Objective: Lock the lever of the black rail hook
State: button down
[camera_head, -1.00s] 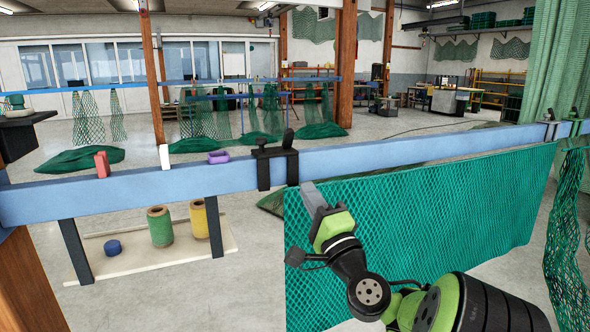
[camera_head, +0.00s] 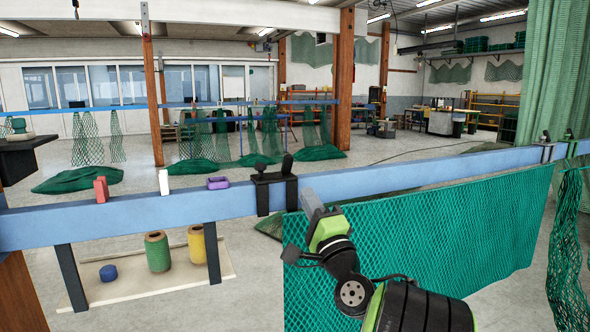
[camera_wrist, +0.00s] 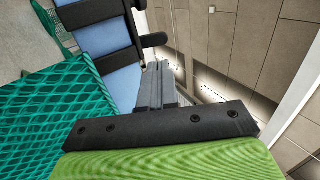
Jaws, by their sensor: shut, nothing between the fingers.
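The black rail hook (camera_head: 262,196) sits over the blue rail (camera_head: 400,178), left of the green net panel (camera_head: 420,235). A short black knob (camera_head: 260,168) and a black lever (camera_head: 287,165) stand up from its top. My gripper (camera_head: 309,198) is just right of the hook, in front of the rail, and looks apart from it. In the wrist view its grey fingers (camera_wrist: 152,85) are together and empty. There, black hook parts (camera_wrist: 92,13) lie across the blue rail, and one dark bar (camera_wrist: 153,41) ends just beyond the fingertips.
A red block (camera_head: 101,188), a white block (camera_head: 164,182) and a purple holder (camera_head: 218,183) rest on the rail to the left. More black hooks (camera_head: 546,152) are at the far right. Twine spools (camera_head: 157,252) stand on a low shelf below.

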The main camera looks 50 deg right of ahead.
aim_at(290, 162)
jog(key=p+x, duration=0.3)
jog(key=x, duration=0.6)
